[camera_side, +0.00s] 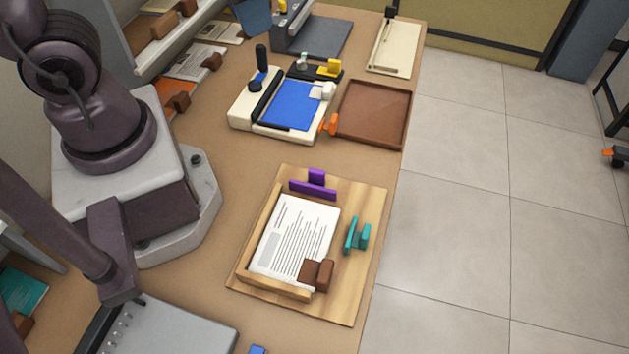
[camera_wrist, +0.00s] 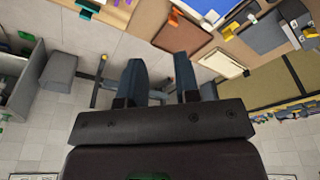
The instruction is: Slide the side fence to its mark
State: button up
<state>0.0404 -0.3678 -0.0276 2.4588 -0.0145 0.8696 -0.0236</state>
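A light wooden board (camera_side: 350,300) lies on the table in the side view, with a raised wooden ledge along its left and lower sides. A stack of printed paper (camera_side: 292,238) lies against that ledge. A teal upright fence piece (camera_side: 351,236) stands to the right of the paper, with a gap between them. A purple fence piece (camera_side: 312,189) stands beyond the paper's top edge. I cannot tell by name which is the side fence, and no mark is clear. My gripper (camera_wrist: 160,77) is open and empty in the wrist view, away from the board; I cannot make it out in the side view.
A brown block (camera_side: 316,273) sits on the paper's lower right corner. Behind the board are a cream machine with a blue bed (camera_side: 292,104) and a brown tray (camera_side: 375,113). A grey machine (camera_side: 175,325) is at front left. Table right of the board is narrow.

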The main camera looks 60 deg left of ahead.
notch_tip(320, 180, down, 9)
jog(key=w+d+n+g, duration=0.2)
jog(key=w+d+g, duration=0.1)
jog(key=n+h, duration=0.1)
jog(key=n, duration=0.6)
send_over(317, 170)
jog(key=f, duration=1.1)
jog(key=shift+w+a+f, duration=0.15)
jog(key=shift+a+f, duration=0.15)
jog(key=shift+f, duration=0.05)
jog(key=shift+w+f, duration=0.1)
jog(key=shift+w, duration=0.05)
jog(key=shift+s+d+f, duration=0.1)
jog(key=shift+d+f, duration=0.05)
jog(key=shift+f, duration=0.95)
jog(key=shift+s+d+f, duration=0.1)
jog(key=shift+s+f, duration=0.05)
jog(key=shift+f, duration=1)
jog(key=shift+s+d+f, duration=0.1)
jog(key=shift+d+f, duration=0.05)
jog(key=shift+f, duration=0.95)
